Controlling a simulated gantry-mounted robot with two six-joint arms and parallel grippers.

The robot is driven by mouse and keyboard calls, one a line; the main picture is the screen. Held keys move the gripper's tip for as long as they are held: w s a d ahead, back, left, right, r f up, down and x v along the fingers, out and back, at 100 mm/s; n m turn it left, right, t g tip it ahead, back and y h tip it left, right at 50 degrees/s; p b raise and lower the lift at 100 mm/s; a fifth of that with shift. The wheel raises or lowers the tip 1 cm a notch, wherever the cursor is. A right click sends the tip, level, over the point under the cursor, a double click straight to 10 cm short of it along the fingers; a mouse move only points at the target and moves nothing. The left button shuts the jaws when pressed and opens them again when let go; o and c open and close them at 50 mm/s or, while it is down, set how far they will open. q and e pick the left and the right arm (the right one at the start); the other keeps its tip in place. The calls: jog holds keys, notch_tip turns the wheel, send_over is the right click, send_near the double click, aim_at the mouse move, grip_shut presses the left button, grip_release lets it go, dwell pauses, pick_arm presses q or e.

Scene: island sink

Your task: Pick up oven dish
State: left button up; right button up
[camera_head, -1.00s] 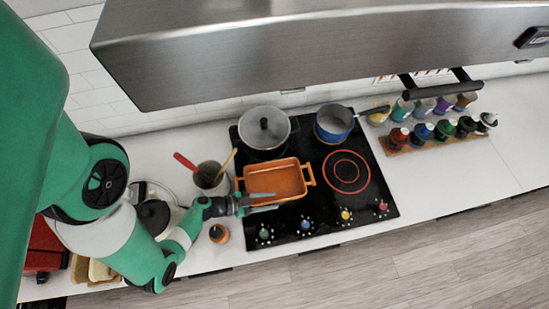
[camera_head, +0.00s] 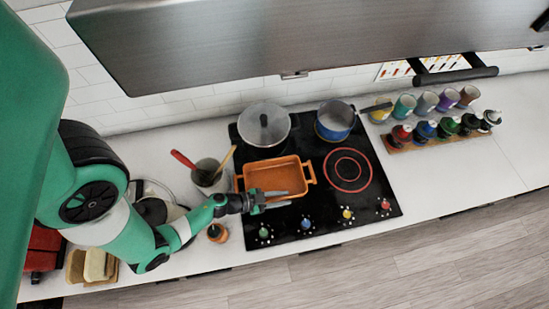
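The orange rectangular oven dish (camera_head: 276,176) sits on the black stovetop in the head view, with a small handle at each short end. It looks empty. My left gripper (camera_head: 273,203) comes in from the left and is at the dish's near left side, with its fingers pointing right along the near wall. The two fingers look spread apart. I cannot tell whether one finger is inside the rim or whether they touch the dish. My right gripper is not in view.
A lidded grey pot (camera_head: 263,126) and a blue saucepan (camera_head: 335,122) stand behind the dish. A utensil crock (camera_head: 209,177) stands left of it. A steel range hood (camera_head: 310,40) hangs above.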

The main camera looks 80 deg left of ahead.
pick_arm(q)
grip_shut()
dwell(1.2)
